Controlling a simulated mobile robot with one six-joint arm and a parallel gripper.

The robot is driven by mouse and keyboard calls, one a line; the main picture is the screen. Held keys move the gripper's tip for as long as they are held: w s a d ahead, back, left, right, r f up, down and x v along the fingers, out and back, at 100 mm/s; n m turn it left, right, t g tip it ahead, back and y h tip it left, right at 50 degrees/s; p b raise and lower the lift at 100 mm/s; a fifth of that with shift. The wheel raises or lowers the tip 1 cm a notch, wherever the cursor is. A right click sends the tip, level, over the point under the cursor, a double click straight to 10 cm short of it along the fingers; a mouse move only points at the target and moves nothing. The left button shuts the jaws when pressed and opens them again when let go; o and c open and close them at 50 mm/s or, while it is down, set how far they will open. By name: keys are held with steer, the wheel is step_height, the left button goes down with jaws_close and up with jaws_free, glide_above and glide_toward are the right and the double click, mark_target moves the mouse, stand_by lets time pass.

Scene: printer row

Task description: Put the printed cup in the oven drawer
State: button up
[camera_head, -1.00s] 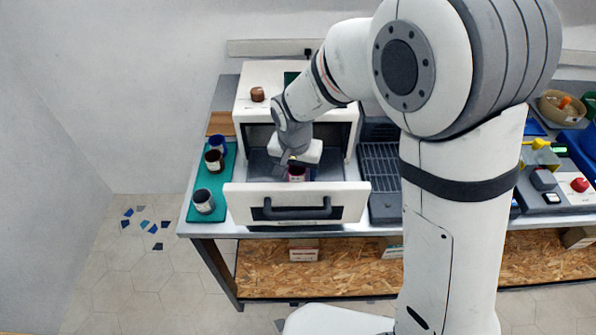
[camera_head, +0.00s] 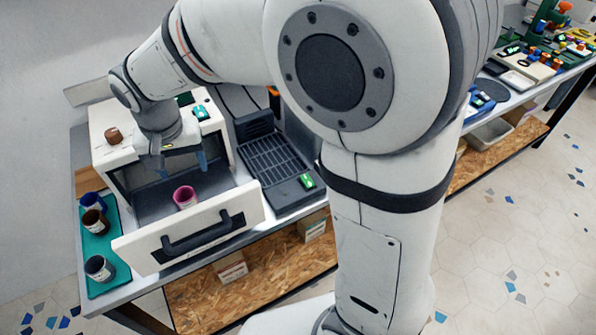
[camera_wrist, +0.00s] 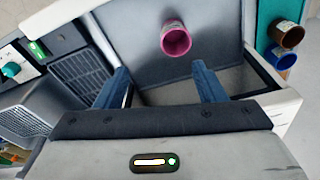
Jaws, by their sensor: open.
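A pink cup (camera_head: 185,197) stands inside the open drawer of the white oven (camera_head: 123,157). It also shows in the wrist view (camera_wrist: 176,38), with its open mouth facing the camera. The drawer (camera_head: 245,200) is pulled out, with a dark handle on its white front. My gripper (camera_head: 182,166) is above the back part of the drawer, with its blue fingers spread and nothing between them. In the wrist view my gripper (camera_wrist: 165,86) is apart from the cup, which is beyond the fingertips.
A teal mat (camera_head: 101,246) left of the oven holds a blue cup (camera_head: 91,201), a brown cup (camera_head: 95,223) and a grey cup (camera_head: 99,268). A dark grated machine (camera_head: 272,160) stands close on the oven's right. A brown knob (camera_head: 113,136) sits on the oven top.

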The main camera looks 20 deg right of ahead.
steer(key=s+d, duration=0.4)
steer(key=d, duration=0.4)
steer(key=s+d+r+t, duration=0.1)
steer(key=s+d, duration=0.3)
steer(key=d, duration=0.4)
steer(key=s+d+r, duration=0.1)
steer(key=s+d, duration=0.3)
steer(key=d, duration=0.4)
steer(key=shift+s+d, duration=0.3)
steer(key=shift+s, duration=0.05)
